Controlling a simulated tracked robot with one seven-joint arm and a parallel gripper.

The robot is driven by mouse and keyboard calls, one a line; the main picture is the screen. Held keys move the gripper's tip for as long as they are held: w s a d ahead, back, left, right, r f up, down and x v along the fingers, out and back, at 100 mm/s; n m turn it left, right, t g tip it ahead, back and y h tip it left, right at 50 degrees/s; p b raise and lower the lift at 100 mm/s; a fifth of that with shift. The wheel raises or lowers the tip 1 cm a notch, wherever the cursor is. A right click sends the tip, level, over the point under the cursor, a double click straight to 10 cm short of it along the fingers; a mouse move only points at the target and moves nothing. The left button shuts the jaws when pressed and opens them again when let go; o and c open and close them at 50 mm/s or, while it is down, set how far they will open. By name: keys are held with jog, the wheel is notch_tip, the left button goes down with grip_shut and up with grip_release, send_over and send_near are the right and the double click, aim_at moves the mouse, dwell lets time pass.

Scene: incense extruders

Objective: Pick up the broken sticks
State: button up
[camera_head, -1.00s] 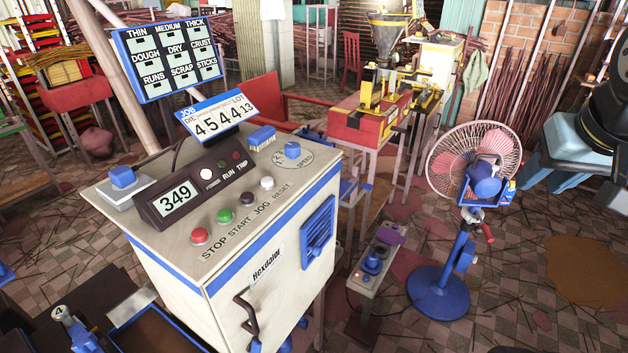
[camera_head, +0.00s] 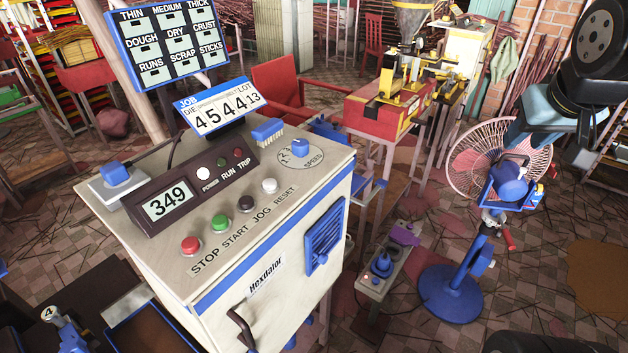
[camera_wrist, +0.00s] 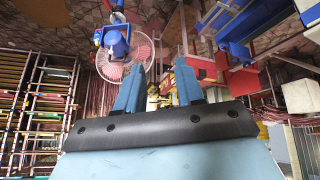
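Thin dark sticks (camera_head: 62,218) lie scattered over the tiled floor, many too small to tell whether they are broken. No gathered pile of broken sticks can be made out clearly. My gripper (camera_wrist: 160,72) shows in the wrist view as two blue fingers standing well apart, with nothing between them. The wrist view appears upside down, with floor at the top, and the fan (camera_wrist: 124,58) shows beyond the left finger. My gripper's fingers are not visible in the head view, where a dark part of my arm (camera_head: 597,50) is at upper right.
A white control cabinet (camera_head: 265,270) with buttons and a "4544" job card fills the near middle. A blue label board (camera_head: 168,42) stands behind it. The floor fan (camera_head: 455,290) stands right, beside a small pedal box (camera_head: 380,270). A red and yellow extruder (camera_head: 390,105) is behind.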

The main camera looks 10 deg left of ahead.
jog(key=w+a+f+n+t+y, duration=0.1)
jog(key=w+a+f+n+y, duration=0.1)
jog(key=w+a+f, duration=0.5)
jog(key=w+a+f+n+t+y, duration=0.1)
jog(key=w+a+f+n, duration=0.25)
jog(key=w, duration=0.65)
jog(key=w+a+f+n+t+y, duration=0.1)
jog(key=w+a+f+n+y, duration=0.1)
jog(key=w+a+f, duration=0.5)
jog(key=a+f+y, duration=0.3)
jog(key=a+f, duration=0.3)
jog(key=f, duration=0.1)
jog(key=a+f+t+y, duration=0.1)
jog(key=a+f+y, duration=0.1)
jog(key=a+f, duration=0.5)
jog(key=s+a+f+n+y, duration=0.1)
jog(key=a+f+y, duration=0.2)
jog(key=a+f, duration=0.3)
jog(key=shift+a+f+t+y, duration=0.15)
jog(key=shift+f+t+y, duration=0.2)
jog(key=shift+f, duration=0.35)
jog(key=shift+s+a+f, duration=0.25)
jog(key=shift+s+f, duration=0.1)
jog(key=shift+s+x, duration=0.2)
jog(key=shift+x, duration=3.5)
jog(key=shift+a, duration=0.15)
